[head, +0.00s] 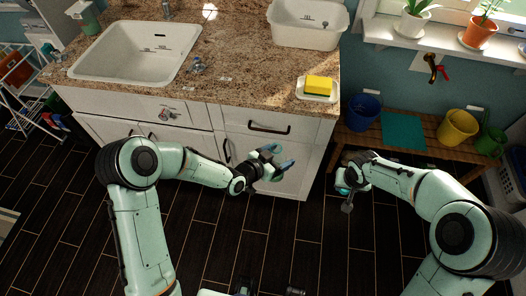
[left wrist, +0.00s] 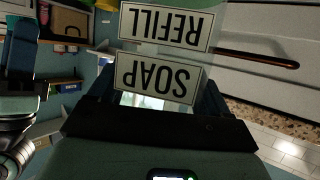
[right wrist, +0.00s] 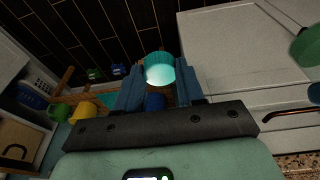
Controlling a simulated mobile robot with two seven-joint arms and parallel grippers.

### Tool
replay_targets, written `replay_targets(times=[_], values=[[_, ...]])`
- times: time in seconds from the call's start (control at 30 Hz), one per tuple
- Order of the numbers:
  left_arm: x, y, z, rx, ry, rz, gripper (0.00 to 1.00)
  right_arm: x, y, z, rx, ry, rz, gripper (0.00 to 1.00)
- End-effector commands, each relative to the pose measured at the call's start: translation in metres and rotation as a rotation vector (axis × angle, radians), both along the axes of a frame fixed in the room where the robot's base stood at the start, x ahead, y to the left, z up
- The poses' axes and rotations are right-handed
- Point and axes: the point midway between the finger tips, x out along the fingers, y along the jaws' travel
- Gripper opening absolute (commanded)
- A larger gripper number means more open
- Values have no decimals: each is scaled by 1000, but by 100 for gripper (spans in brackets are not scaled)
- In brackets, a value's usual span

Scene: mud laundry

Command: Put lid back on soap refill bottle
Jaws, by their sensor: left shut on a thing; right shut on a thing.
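My left gripper (head: 279,164) is shut on the soap refill bottle, in front of the white cabinet. In the left wrist view the bottle (left wrist: 160,52) fills the space between the fingers. Its white labels read SOAP and REFILL, upside down in that picture. The bottle's top is not clear in any view. My right gripper (head: 344,187) is shut on a round teal lid, to the right of the left gripper and apart from it. The lid (right wrist: 159,69) shows between the blue fingertips in the right wrist view. In the head view the lid is mostly hidden.
The granite counter (head: 236,62) holds a white sink (head: 137,50), a white tub (head: 306,25) and a yellow sponge (head: 319,86) on a dish. A wooden bench (head: 440,155) with blue, yellow and green containers stands at the right. The dark floor between my arms is clear.

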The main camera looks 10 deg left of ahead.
Motion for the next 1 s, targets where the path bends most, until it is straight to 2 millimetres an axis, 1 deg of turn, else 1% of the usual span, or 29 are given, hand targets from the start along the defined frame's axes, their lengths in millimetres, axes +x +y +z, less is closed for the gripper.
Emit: replay_targets(times=[0.1,0.2,0.53,0.67,0.77,0.87,1.0], values=[[2,-10,-2,-1,-2,-52,23,0,0,0,0,0,0,10],[2,-14,-4,0,0,-73,23,0,0,0,0,0,0,10],[2,-15,-4,1,0,-77,23,0,0,0,0,0,0,10],[2,-15,-4,0,0,-77,23,5,6,5,-2,-5,5,10],[2,-15,-4,0,0,-77,23,16,21,17,-6,-15,18,10],[2,-15,-4,1,-1,-76,23,31,44,35,-11,-27,35,10],[2,-15,-4,1,-2,-77,23,48,86,69,-12,-41,63,10]])
